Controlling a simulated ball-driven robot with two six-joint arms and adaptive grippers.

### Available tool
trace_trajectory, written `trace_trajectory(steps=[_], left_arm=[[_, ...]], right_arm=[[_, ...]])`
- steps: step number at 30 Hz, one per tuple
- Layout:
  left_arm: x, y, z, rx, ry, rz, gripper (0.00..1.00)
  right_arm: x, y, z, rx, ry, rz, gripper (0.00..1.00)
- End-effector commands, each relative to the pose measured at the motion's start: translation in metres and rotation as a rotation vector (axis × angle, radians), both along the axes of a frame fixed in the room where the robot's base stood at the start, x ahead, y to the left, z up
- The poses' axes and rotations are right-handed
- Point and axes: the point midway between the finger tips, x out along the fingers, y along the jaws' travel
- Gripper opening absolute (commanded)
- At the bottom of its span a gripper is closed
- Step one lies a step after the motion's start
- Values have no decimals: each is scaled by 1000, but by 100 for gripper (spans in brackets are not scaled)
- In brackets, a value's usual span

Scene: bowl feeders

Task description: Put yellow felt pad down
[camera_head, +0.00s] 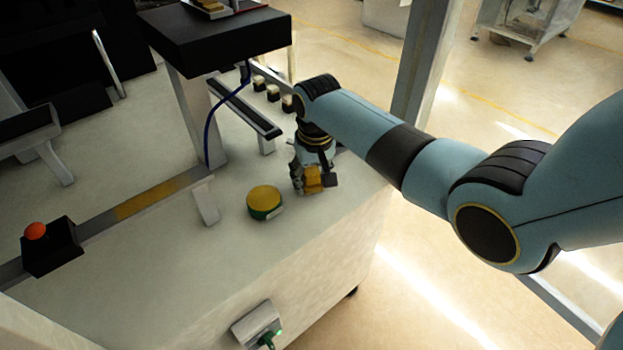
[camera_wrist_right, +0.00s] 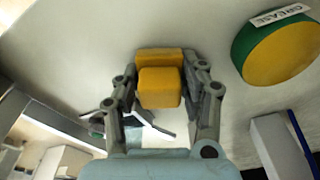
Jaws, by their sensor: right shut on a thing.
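The yellow felt pad (camera_head: 313,181) is a small blocky yellow piece low at the end of my right arm in the head view. My right gripper (camera_head: 314,184) is shut on it. In the wrist view the pad (camera_wrist_right: 160,86) sits between the two grey fingers of the right gripper (camera_wrist_right: 163,80), with a wider yellow strip behind its square front. The pad is over the pale bench top (camera_head: 150,275); I cannot tell whether it touches the surface. My left gripper is not in view.
A round green tin with a yellow top (camera_head: 264,199), labelled GREASE, stands just left of the right gripper. A rail (camera_head: 95,228) and a post (camera_head: 200,115) stand behind.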

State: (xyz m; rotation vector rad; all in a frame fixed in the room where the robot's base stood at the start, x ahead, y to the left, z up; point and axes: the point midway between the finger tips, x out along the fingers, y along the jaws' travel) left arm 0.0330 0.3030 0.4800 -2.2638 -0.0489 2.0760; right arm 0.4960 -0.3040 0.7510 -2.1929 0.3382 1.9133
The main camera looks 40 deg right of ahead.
Motion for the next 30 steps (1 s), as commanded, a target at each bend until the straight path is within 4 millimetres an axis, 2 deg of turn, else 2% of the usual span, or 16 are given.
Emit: trace_trajectory(steps=[10, 11, 16, 25, 30], left_arm=[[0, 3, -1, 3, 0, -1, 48], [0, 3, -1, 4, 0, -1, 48], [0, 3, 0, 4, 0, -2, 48], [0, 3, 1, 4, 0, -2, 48], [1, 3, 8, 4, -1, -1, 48]], right_arm=[[0, 0, -3, 0, -1, 0, 7], [0, 0, -4, 0, -1, 0, 43], [0, 0, -3, 0, -1, 0, 66], [0, 0, 0, 0, -1, 0, 66], [-2, 0, 23, -1, -3, -1, 66]])
